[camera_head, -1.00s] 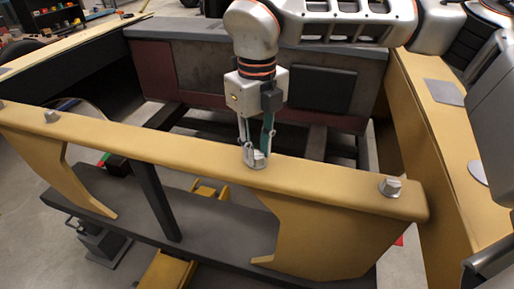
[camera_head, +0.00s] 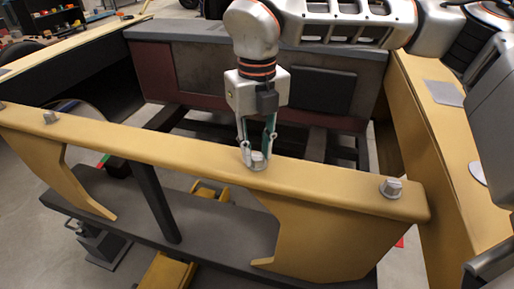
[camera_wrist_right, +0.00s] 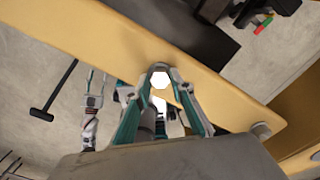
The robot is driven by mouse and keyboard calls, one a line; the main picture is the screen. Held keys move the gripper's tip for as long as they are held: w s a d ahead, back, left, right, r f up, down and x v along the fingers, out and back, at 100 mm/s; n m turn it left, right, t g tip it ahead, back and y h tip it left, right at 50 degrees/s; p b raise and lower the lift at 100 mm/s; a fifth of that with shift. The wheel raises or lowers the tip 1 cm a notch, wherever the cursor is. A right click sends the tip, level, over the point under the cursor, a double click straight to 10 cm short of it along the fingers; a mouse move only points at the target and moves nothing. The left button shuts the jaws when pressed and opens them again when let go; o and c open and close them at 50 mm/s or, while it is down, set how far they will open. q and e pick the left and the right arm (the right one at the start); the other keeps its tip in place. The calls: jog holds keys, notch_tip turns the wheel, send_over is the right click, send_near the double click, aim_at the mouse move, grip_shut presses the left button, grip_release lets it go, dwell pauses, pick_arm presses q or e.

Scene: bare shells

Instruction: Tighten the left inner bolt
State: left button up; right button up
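A yellow beam (camera_head: 150,150) crosses the head view and carries several hex bolts. My right gripper (camera_head: 258,157) comes straight down on a bolt (camera_head: 258,162) near the beam's middle, with one finger on each side of its head. In the right wrist view this bolt's bright hexagonal head (camera_wrist_right: 160,79) sits between the tips of my right gripper (camera_wrist_right: 162,84), which look closed against its sides. Other bolts stand free on the beam, one to the left (camera_head: 50,117) and one near the right end (camera_head: 390,187).
A grey cross-member (camera_head: 190,70) with dark red panels stands behind the beam. Yellow side rails flank the frame, one at right (camera_head: 420,130). A dark shelf (camera_head: 225,225) and a dark post (camera_head: 158,200) are below the beam. The space just above the beam is otherwise clear.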

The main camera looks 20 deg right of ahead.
aim_at(257, 156)
jog(key=o, duration=0.4)
jog(key=shift+w+r, duration=0.1)
jog(key=shift+r, duration=0.05)
jog(key=shift+c, duration=0.2)
notch_tip(257, 156, up, 12)
dwell(0.6)
